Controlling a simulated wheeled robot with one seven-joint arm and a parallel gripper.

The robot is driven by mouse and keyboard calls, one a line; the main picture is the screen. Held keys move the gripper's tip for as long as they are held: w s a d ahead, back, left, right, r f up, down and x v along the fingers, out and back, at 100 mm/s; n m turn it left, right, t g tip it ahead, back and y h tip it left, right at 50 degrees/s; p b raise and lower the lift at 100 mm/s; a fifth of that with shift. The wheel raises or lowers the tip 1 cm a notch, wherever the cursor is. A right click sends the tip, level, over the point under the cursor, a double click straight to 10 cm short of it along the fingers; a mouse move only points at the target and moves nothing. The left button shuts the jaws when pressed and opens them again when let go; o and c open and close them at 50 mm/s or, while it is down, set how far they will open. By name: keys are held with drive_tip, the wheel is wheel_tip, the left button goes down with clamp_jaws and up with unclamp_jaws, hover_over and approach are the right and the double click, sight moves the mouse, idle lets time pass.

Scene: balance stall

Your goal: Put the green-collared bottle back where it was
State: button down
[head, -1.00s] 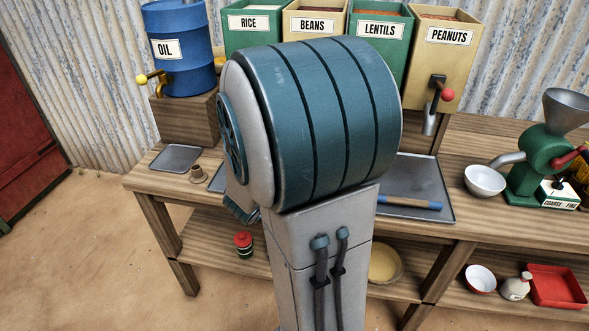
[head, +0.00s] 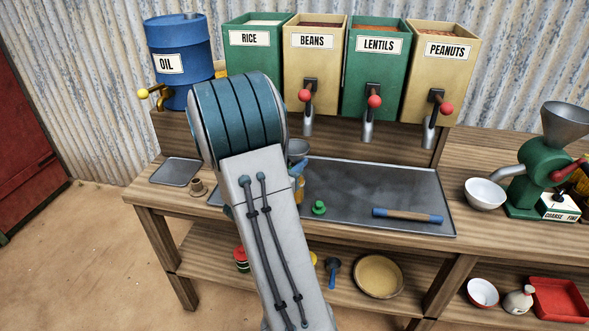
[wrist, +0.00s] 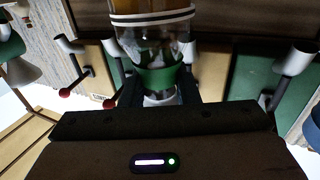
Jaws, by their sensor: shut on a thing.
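The green-collared bottle (wrist: 152,42) is between my gripper's (wrist: 160,84) dark fingers in the wrist view, which looks upside down. Its clear glass shows amber contents and pale rings, and the fingers are shut at the green collar. A small amber part (head: 300,190), likely the bottle, shows just right of my arm, over the left part of the metal tray (head: 355,180). I cannot tell whether its base touches the tray.
A green cap (head: 319,208) and a wooden roller with blue ends (head: 408,215) lie on the tray. A grey bowl-like thing (head: 298,147) shows beside my arm. A cork-like stopper (head: 198,188) stands at left. Dispensers with levers (head: 374,102) line the back. A red-lidded jar (head: 242,258) is below.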

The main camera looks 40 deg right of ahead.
drive_tip(key=shift+f, duration=0.95)
drive_tip(key=shift+f, duration=0.25)
drive_tip(key=c, duration=1.1)
unclamp_jaws()
drive_tip(key=shift+r, duration=0.1)
